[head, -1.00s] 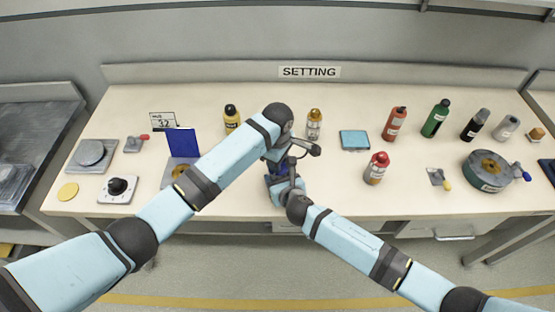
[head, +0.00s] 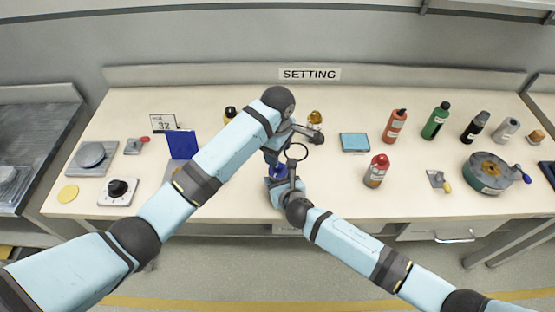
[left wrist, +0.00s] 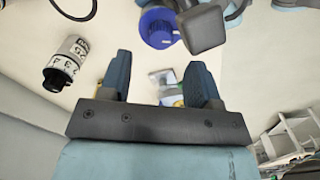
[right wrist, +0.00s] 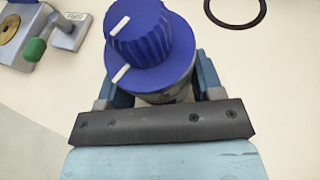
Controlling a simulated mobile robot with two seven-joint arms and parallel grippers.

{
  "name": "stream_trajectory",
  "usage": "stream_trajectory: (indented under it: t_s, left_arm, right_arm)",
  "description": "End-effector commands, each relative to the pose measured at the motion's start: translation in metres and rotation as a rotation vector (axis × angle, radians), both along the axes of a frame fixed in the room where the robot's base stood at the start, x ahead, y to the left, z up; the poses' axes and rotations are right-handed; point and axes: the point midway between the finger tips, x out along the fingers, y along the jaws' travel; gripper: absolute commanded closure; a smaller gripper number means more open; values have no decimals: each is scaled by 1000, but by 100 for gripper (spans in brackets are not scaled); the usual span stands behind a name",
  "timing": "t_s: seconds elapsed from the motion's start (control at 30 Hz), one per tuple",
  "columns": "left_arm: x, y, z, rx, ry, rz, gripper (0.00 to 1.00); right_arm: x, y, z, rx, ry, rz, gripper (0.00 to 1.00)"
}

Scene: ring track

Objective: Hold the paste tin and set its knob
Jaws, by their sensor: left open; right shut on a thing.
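The paste tin is a grey cylinder with a blue collar and a ridged blue knob. In the right wrist view the tin body (right wrist: 181,92) stands between the fingers of my right gripper (right wrist: 160,80), which is shut on it. The knob (right wrist: 140,32) carries a white pointer line, and the collar has a white mark (right wrist: 121,73). The knob also shows in the head view (head: 285,173) and the left wrist view (left wrist: 158,28). My left gripper (left wrist: 160,72) is open and empty, apart from the knob. In the head view it is above the tin, partly hidden by its arm.
A card (head: 163,123) with small writing stands at the back left near a blue panel (head: 182,144). A dark ring (right wrist: 235,10) lies beside the tin.

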Motion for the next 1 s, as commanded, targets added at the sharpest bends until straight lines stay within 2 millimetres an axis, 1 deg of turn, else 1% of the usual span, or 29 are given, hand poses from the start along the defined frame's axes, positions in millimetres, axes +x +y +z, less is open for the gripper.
stream_trajectory:
  t_s: [0.03, 0.2, 0.3, 0.4, 0.53, 0.83, 0.93, 1.0]
  left_arm:
    - [0, -1, 12, -3, -3, -1, 43]
    - [0, 0, 44, -1, -2, 0, 43]
    - [0, 0, 57, 0, -1, 0, 43]
    - [0, 0, 64, 0, -1, 0, 43]
    - [0, 0, 68, 1, 0, 0, 43]
    - [0, 1, 67, 0, 1, -13, 43]
    - [1, 2, 66, -6, 3, -79, 43]
    - [2, 3, 65, -16, 7, -172, 43]
  right_arm:
    - [0, 0, 0, -1, 1, -1, 67]
    - [0, 0, 0, -1, 1, -1, 67]
    - [0, 0, 0, -1, 1, -1, 67]
    - [0, 0, 0, -1, 1, -1, 67]
    - [0, 0, 0, -1, 1, -1, 67]
    - [0, 0, 0, 0, 0, -1, 67]
    - [0, 0, 0, 0, 0, -1, 67]
    - [0, 0, 0, -1, 1, -1, 67]
